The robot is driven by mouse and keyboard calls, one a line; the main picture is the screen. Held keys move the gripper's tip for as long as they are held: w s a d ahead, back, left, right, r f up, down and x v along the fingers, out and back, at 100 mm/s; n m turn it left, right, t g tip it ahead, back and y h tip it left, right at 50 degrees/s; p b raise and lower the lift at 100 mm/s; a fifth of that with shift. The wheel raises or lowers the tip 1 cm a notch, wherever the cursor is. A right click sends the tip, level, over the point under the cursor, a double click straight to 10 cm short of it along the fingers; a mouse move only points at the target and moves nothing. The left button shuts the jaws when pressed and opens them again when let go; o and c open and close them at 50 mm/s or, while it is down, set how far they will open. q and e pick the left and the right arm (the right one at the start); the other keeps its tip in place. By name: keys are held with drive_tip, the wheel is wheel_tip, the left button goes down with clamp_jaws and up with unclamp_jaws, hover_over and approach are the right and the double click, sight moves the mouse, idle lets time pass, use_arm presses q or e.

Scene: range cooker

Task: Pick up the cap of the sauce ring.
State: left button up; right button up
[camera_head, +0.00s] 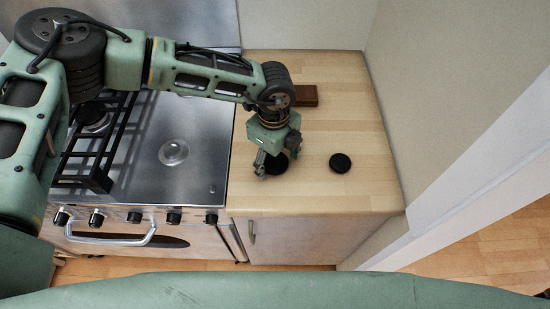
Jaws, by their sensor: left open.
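Two round black discs that look like burner caps lie on the wooden worktop to the right of the cooker. One cap (340,162) lies in the open, clear of my arm. The other cap (279,164) is partly hidden by my left gripper (268,165). I cannot tell which of them is the sauce ring's cap. My left gripper is open and points down at the partly hidden cap. Whether its fingers touch that cap cannot be made out. My right gripper is out of view.
The steel cooker (200,125) has a bare, capless burner (173,152) and a black grate (97,175) on its left. A brown block (305,96) lies at the back of the worktop (330,200). A wall bounds the right; the worktop's front is clear.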

use_arm(q)
drive_tip(key=shift+c, duration=1.2)
drive_tip(key=c, duration=1)
drive_tip(key=shift+r, duration=0.1)
